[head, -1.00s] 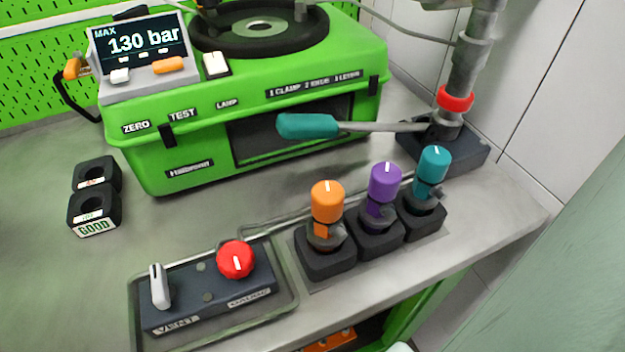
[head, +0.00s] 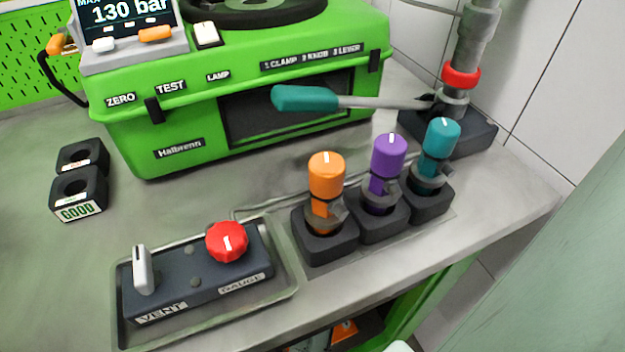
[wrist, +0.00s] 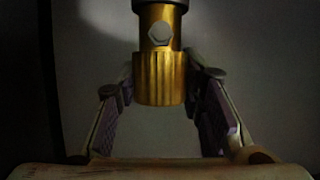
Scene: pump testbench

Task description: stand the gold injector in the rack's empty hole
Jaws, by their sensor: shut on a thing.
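The gold injector (wrist: 160,32) shows in the wrist view, with a ribbed lower collar, a hex nut on its face and a dark top cut off by the frame. My gripper (wrist: 160,80) is shut on it, one finger on each side. The head view shows neither my gripper nor the gold injector. There, three black holders in a row carry an orange injector (head: 326,178), a purple injector (head: 388,158) and a teal injector (head: 442,140), all upright. A pair of black blocks (head: 79,190), the front one labelled GOOD, has open, empty-looking holes at the left.
The green test bench (head: 250,105) stands behind, its teal-handled lever (head: 305,98) reaching over the counter. A control box (head: 195,280) with a vent lever and red knob sits in front left. A grey pipe (head: 470,50) rises at the right. Open counter lies around the black blocks.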

